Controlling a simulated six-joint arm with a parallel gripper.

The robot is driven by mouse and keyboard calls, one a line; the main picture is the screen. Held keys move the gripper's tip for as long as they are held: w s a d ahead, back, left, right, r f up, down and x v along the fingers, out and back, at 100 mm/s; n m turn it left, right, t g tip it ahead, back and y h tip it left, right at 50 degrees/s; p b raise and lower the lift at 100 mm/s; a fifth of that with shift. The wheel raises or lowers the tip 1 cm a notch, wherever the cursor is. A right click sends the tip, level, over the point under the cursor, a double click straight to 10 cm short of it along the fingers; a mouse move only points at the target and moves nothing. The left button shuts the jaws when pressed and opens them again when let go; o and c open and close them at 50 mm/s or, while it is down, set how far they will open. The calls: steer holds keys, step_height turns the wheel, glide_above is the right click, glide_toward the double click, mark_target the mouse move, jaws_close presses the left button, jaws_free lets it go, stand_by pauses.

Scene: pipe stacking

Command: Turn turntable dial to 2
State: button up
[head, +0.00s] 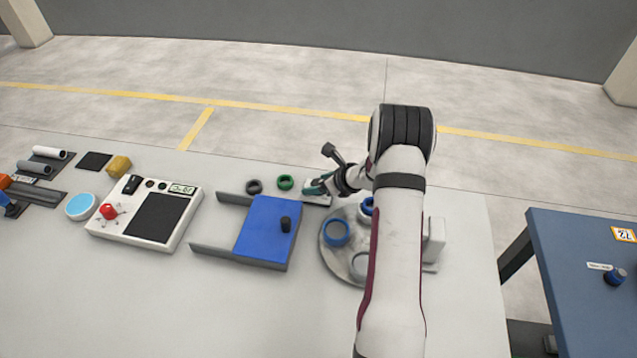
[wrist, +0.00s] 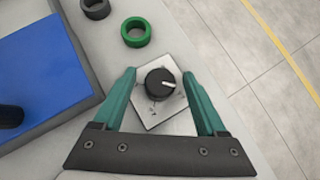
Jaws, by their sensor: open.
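The turntable dial (wrist: 160,82) is a black round knob with a white pointer line on a light square plate (wrist: 152,118). In the wrist view the pointer line points to the right. The marks on the plate are too small to read. My gripper (wrist: 160,80) is open, with its two green fingers on either side of the dial, apart from it. In the head view my gripper (head: 318,186) is over the dial plate (head: 318,200) and hides most of it. The round grey turntable (head: 335,262) is partly hidden behind my arm and carries several rings, including a blue ring (head: 336,222).
A green ring (head: 286,176) and a dark ring (head: 254,181) lie left of the dial. A blue sliding board (head: 265,225) with a black knob is nearby. A white control box (head: 128,225) stands further left. A blue table (head: 585,270) is at the right.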

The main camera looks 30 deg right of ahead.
jaws_close()
stand_by(0.4)
steer(key=shift+a+m+h, duration=0.1)
steer(key=shift+m+h, duration=1)
steer(key=shift+m, duration=0.2)
steer(key=shift+m+h, duration=1.1)
steer(key=shift+m, duration=0.4)
